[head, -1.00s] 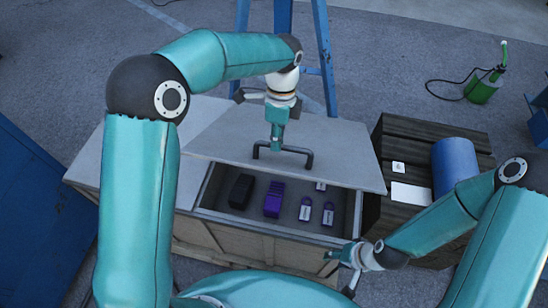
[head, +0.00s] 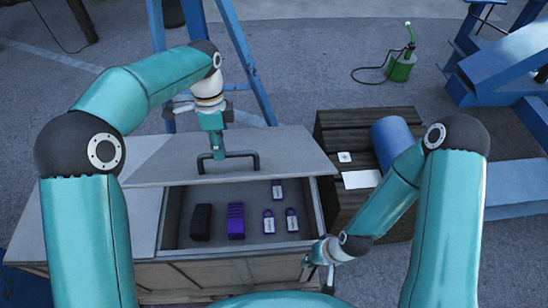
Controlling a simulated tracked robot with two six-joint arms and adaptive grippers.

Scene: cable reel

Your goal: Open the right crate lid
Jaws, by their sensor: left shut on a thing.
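The right crate lid (head: 290,148) is a grey panel with a dark bar handle, slid back so the front part of the crate (head: 240,274) is open. My left gripper (head: 217,152) is shut on the lid's handle (head: 240,156), reaching it from above.
A dark slatted crate (head: 340,125) stands at the right, with a blue cylinder (head: 390,138) and a white sheet (head: 361,179) on it. A blue ladder-like frame (head: 238,60) stands behind the lid. A green canister (head: 400,68) stands on open floor farther back.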

